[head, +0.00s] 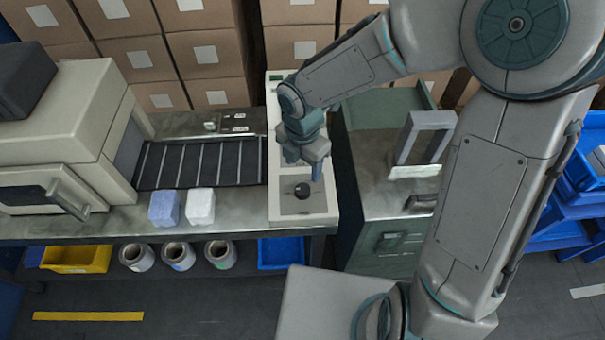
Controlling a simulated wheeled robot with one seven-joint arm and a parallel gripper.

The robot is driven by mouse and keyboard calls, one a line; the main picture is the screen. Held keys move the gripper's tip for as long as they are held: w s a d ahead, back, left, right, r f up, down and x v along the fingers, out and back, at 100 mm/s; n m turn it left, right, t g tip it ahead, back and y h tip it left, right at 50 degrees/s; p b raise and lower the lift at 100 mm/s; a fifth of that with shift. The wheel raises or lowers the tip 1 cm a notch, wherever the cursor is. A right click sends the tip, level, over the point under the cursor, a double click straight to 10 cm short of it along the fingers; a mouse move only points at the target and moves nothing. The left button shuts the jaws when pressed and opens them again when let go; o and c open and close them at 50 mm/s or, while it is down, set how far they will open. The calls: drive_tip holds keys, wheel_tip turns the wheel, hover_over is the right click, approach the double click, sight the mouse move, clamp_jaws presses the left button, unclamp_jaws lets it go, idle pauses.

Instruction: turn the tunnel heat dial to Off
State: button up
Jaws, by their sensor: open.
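A black round dial (303,190) sits on a dark plate on the front part of a pale control panel (289,212). The panel stands at the right end of the bench, beside the conveyor. The dial's marks and pointer are too small to read, so its setting cannot be told. My gripper (304,174) points down just above and behind the dial in the picture. Its fingers are open and hold nothing. I cannot tell whether a finger touches the dial.
Left of the panel are a slatted conveyor (200,164) and a beige tunnel machine (65,110). A blue block (164,209) and a white block (201,206) stand on the bench front. A grey frame (425,138) stands on the right cabinet. Stacked boxes (205,77) fill the back.

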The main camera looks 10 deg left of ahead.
wheel_tip(320, 180, up, 4)
idle(0.7)
drive_tip(key=s+d+r+m+t, duration=0.1)
drive_tip(key=s+d+r+m, duration=0.1)
drive_tip(key=d+r+m, duration=0.2)
drive_tip(key=s+d+r+m+t, duration=0.1)
drive_tip(key=s+d+r+m, duration=0.2)
drive_tip(key=d+m, duration=0.8)
drive_tip(key=s+d+r+m+t, duration=0.1)
drive_tip(key=s+d+r+m, duration=0.2)
drive_tip(key=d+m, duration=0.4)
drive_tip(key=r+m, duration=0.1)
drive_tip(key=m, duration=0.6)
drive_tip(key=shift+s+d+r+m+t, duration=0.25)
drive_tip(key=shift+d+r+m+t, duration=0.05)
drive_tip(key=shift+d+r+m, duration=0.1)
